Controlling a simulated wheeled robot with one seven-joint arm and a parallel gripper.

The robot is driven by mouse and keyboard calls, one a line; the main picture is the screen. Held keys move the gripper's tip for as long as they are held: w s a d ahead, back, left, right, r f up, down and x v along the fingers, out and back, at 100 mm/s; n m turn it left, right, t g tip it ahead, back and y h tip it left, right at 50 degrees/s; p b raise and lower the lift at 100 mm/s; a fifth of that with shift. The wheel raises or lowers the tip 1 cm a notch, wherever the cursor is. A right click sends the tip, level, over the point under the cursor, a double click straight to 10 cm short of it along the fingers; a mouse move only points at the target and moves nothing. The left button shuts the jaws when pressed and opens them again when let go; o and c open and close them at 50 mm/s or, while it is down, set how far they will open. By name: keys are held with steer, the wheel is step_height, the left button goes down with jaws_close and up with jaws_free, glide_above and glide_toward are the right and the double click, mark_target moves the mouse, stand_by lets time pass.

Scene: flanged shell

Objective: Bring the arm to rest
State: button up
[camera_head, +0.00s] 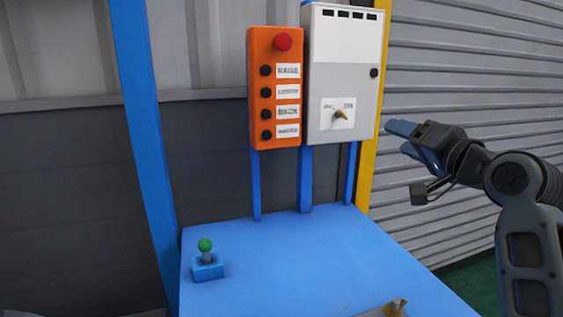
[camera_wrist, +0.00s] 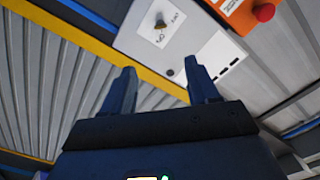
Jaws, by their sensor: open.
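My gripper (camera_head: 398,138) is at the right in the head view, held in the air in front of the corrugated shutter, to the right of the grey control box (camera_head: 345,75). Its two fingers stand apart and empty in the wrist view (camera_wrist: 163,88). The box carries a rotary knob (camera_head: 340,114) on a white plate, and the knob also shows in the wrist view (camera_wrist: 160,22). The fingers appear clear of the box. My arm reaches in from the right edge of the head view.
An orange button panel (camera_head: 274,90) with a red button (camera_head: 283,42) hangs left of the box. A blue table (camera_head: 300,262) below carries a green-knobbed lever (camera_head: 206,250) and a brass-coloured part (camera_head: 395,306). A yellow post (camera_head: 372,150) stands beside the box. The shutter (camera_head: 470,90) lies behind.

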steer(key=s+f+h, duration=0.1)
steer(key=s+f, duration=0.7)
steer(key=f, duration=0.1)
steer(key=s+a+f+h, duration=0.1)
steer(key=s+f+h, duration=0.1)
steer(key=s+f, duration=0.6)
steer(key=s+f+g+h, duration=0.1)
steer(key=s+f, duration=0.7)
steer(key=f, duration=0.3)
steer(key=shift+s+a+h, duration=0.2)
steer(key=shift+s+h, duration=0.15)
steer(key=shift+h, duration=0.05)
steer(key=s+r+n+g, duration=0.1)
steer(key=s+n, duration=0.4)
steer(key=s, duration=2.5)
steer(key=shift+s+a+r+h, duration=0.25)
steer(key=shift+s+r+h, duration=0.15)
steer(key=shift+r, duration=0.2)
